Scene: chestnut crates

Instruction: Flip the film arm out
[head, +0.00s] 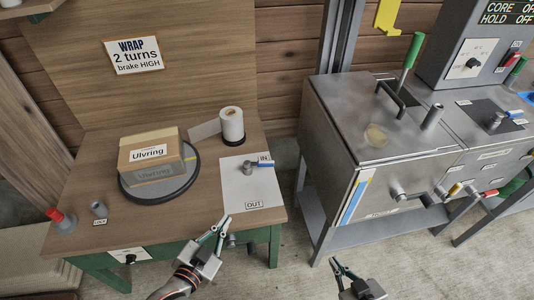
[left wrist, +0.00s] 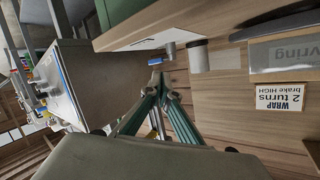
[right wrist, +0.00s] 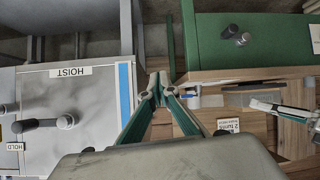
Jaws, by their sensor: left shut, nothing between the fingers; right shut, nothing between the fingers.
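The film arm (head: 262,164) is a short grey lever with a blue tip on a grey post, set on a white plate (head: 240,185). It points right, to the IN label; the OUT label (head: 254,205) lies at the plate's front. The film arm also shows in the left wrist view (left wrist: 158,60). My left gripper (head: 225,222) is shut and empty, near the table's front edge, apart from the film arm. My right gripper (head: 338,263) is shut and empty, lower down, in front of the grey steel cabinet.
A film roll (head: 232,124) stands behind the plate. A box labelled Ulvring (head: 150,155) sits on a round turntable (head: 190,180) to the left. The steel cabinet (head: 335,135) with handles stands to the right, across a floor gap.

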